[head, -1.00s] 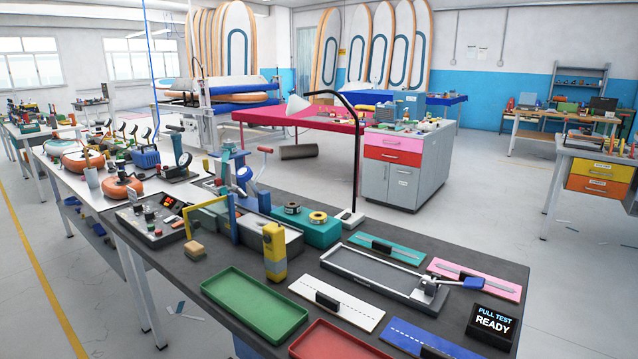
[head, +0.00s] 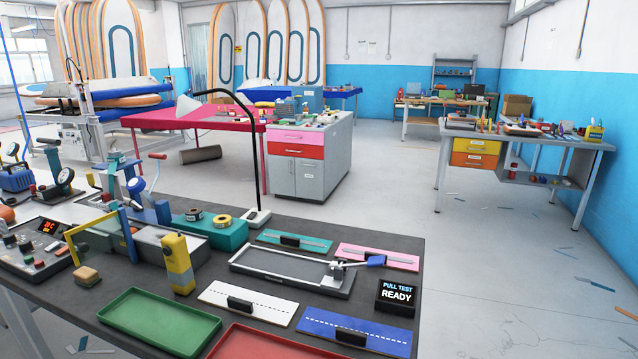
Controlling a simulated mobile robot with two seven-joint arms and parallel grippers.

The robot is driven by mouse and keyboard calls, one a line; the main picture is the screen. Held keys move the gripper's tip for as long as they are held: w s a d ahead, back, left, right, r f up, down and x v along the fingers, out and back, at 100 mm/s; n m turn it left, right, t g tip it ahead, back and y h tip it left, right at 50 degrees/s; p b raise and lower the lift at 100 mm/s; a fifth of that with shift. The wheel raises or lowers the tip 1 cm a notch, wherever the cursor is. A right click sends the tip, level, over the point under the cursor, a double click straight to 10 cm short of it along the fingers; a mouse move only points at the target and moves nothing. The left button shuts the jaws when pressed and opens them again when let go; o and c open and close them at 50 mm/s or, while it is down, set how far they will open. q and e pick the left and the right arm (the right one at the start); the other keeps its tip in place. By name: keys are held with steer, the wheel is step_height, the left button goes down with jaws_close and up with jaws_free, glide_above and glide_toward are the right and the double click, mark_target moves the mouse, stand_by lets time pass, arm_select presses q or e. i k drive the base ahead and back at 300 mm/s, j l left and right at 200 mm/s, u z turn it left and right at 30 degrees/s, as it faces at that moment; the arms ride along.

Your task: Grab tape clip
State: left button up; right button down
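Black clip-like blocks sit on flat strips on the dark workbench (head: 415,246). One black clip (head: 240,305) is on the white strip (head: 270,303), one (head: 351,337) on the blue strip (head: 385,340), and one (head: 290,240) on the green strip (head: 315,244). I cannot tell which of these is the tape clip. Two tape rolls (head: 222,221) rest on a teal block (head: 232,238). Neither of my grippers is in view.
A grey tray with a lever clamp (head: 345,270) lies between the strips. A "PULL TEST READY" display (head: 397,297) stands at the right bench edge. Green (head: 160,318) and red (head: 265,345) trays are at the front. A black lamp (head: 250,150) rises behind.

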mark_target(106, 197)
steer(key=u, duration=1.35)
steer(key=z, duration=0.6)
steer(key=i+j+z, duration=0.15)
steer(key=j+z, duration=0.25)
steer(key=i+j+z, duration=0.1)
steer(key=z, duration=0.3)
steer(key=j+z, duration=0.95)
steer(key=j, duration=0.3)
steer(key=k+j+z, duration=0.1)
steer(key=j, duration=0.35)
steer(key=k+j+z, duration=0.1)
steer(key=j, duration=0.3)
steer(key=k+j+z, duration=0.1)
steer(key=j, duration=0.3)
steer(key=k+j+z, duration=0.1)
steer(key=j, duration=0.3)
